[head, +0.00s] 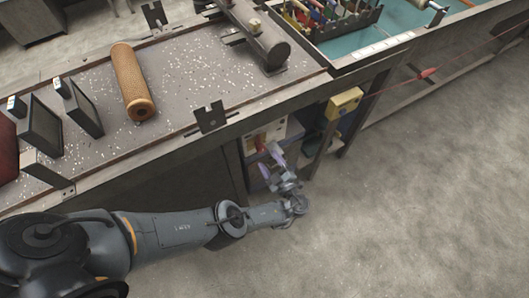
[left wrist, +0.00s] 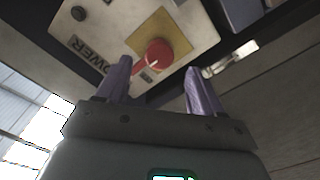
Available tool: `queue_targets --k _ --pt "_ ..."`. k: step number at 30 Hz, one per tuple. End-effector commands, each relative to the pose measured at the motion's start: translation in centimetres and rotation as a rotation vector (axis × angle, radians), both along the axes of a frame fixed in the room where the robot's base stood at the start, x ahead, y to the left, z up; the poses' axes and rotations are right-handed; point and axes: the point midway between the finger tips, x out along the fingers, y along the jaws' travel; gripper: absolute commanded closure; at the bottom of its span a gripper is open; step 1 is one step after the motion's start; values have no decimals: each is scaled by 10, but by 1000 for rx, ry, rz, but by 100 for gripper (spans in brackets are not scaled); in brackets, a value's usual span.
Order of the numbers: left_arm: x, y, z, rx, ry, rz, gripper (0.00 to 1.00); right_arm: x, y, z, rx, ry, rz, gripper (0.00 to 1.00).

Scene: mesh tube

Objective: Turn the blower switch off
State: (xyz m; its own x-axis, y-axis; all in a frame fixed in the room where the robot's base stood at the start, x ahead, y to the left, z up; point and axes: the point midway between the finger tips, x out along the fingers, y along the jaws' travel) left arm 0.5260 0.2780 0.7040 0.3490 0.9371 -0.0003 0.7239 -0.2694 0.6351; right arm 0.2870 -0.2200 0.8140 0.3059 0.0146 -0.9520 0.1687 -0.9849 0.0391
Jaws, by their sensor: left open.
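The blower switch is a red rotary knob (left wrist: 157,55) on a yellow square plate, set in a pale control panel (left wrist: 108,30) marked with letters that read like "POWER". In the head view the red knob (head: 260,143) shows small on the panel under the bench edge. My left gripper (head: 273,160) is in front of the panel. In the left wrist view its two purple fingers (left wrist: 160,82) are open, with the knob showing beyond and between their tips. I cannot tell whether either finger touches the knob. My right gripper is out of view.
A workbench (head: 185,55) above the panel holds a tan mesh tube (head: 132,80) and a dark cylinder (head: 258,38). A yellow box (head: 344,103) is mounted right of the panel. A red cord with a red tag (head: 428,72) runs off to the right. The floor (head: 420,200) in front is clear.

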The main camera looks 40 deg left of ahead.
Motion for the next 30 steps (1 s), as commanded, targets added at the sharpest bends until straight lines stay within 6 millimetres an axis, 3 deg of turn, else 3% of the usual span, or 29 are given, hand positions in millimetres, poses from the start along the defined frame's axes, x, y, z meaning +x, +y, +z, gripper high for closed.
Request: queue_targets --k 3,9,25,30 --pt "-6 -18 0 -1 0 -2 33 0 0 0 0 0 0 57" --pt "-13 -33 0 1 0 1 33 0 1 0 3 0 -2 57" --pt "-14 -36 0 0 0 0 33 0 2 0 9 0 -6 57" --pt "-32 -36 -17 1 36 0 33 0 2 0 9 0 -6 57"
